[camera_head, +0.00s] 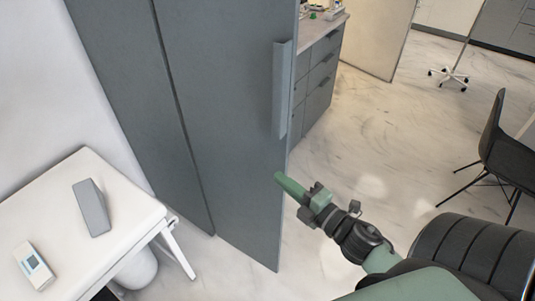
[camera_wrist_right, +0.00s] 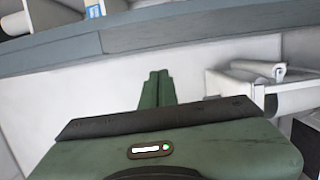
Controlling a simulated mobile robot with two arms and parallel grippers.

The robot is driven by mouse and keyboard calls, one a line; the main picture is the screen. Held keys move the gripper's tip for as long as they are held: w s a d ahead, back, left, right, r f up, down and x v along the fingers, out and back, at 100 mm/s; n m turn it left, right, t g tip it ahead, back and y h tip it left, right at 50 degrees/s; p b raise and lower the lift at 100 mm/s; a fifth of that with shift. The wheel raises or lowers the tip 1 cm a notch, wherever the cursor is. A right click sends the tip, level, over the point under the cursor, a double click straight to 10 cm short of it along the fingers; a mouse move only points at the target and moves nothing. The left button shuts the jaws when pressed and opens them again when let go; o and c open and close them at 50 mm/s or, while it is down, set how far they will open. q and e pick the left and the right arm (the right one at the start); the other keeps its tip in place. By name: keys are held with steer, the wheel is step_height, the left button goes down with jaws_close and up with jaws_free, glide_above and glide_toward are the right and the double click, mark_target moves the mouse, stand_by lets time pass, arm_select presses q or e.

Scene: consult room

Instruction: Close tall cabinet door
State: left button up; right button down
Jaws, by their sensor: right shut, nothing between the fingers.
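The tall grey-blue cabinet (camera_head: 120,70) fills the upper left of the head view. A dark seam separates it from the door panel (camera_head: 225,130), which has a long vertical handle (camera_head: 283,90) near its right edge. I cannot tell how far the door stands open; its far side is hidden. My right gripper (camera_head: 279,177) is shut and empty, its tip beside the door's right edge, below the handle. I cannot tell whether it touches. The wrist view shows its two green fingers (camera_wrist_right: 157,88) together, below a grey-blue band (camera_wrist_right: 190,32). My left gripper is out of view.
A white table (camera_head: 125,205) with a grey wedge-shaped object (camera_head: 91,207) and a small device (camera_head: 34,265) stands at the left. A drawer unit (camera_head: 318,75) is behind the door. A black chair (camera_head: 505,150) stands at the right. Marble floor (camera_head: 385,130) between is clear.

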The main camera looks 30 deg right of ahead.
mark_target(268, 153)
steer(key=w+p, duration=0.1)
steer(key=w, duration=0.2)
steer(key=w+d+p, duration=0.1)
steer(key=w, duration=0.3)
steer(key=w+p, duration=0.1)
steer(key=w, duration=0.2)
steer(key=shift+w+d+p, duration=0.25)
steer(key=shift+p, duration=0.15)
steer(key=shift+d+f, duration=0.1)
steer(key=shift+d, duration=0.3)
steer(key=shift+w, duration=0.1)
